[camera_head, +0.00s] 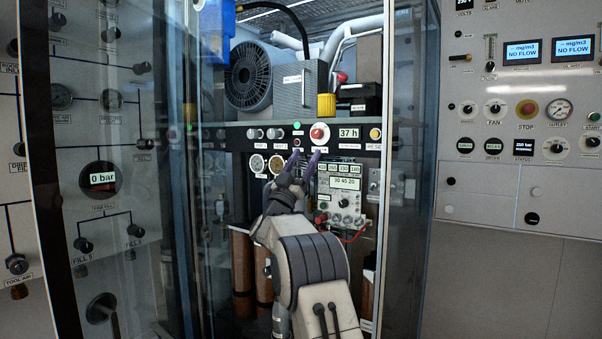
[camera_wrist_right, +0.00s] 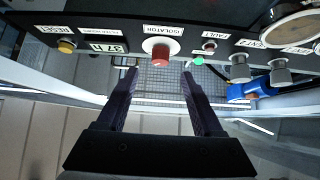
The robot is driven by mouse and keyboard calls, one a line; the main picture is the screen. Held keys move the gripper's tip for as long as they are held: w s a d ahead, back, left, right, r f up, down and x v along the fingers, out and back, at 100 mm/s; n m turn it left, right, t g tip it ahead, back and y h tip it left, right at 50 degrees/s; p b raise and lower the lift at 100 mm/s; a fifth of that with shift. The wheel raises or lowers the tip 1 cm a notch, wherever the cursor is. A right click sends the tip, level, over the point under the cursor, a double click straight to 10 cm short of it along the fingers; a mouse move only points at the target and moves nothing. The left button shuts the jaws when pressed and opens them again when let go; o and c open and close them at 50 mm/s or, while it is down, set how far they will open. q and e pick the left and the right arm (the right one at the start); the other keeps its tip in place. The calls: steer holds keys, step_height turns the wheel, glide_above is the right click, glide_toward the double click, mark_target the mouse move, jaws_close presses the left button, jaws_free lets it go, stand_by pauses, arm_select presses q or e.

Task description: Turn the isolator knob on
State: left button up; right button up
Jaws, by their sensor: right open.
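The isolator knob (camera_head: 319,132) is red with a pale base, on the dark control strip inside the cabinet. In the right wrist view the isolator knob (camera_wrist_right: 160,52) sits under a label reading ISOLATOR. My right gripper (camera_head: 305,157) is open and empty, its dark fingers pointing at the strip from just below the knob. In the wrist view the right gripper's fingertips (camera_wrist_right: 159,74) lie to either side of the knob's line, with the knob beyond them and no contact visible. My left gripper is not in view.
A green button (camera_wrist_right: 198,60) and a yellow button (camera_wrist_right: 66,46) flank the knob. Gauges (camera_head: 257,163) and a display box (camera_head: 345,184) sit below the strip. Glass panels (camera_head: 412,170) stand at the cabinet's sides. The opening in front is taken up by my right arm.

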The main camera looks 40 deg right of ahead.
steer(key=shift+s+a+f+g, duration=0.15)
steer(key=shift+s+a+f, duration=0.05)
steer(key=shift+a+f, duration=0.25)
steer(key=shift+s+a+f+g, duration=0.15)
steer(key=shift+s+a+f, duration=0.05)
steer(key=shift+a+f, duration=0.25)
steer(key=shift+w, duration=0.1)
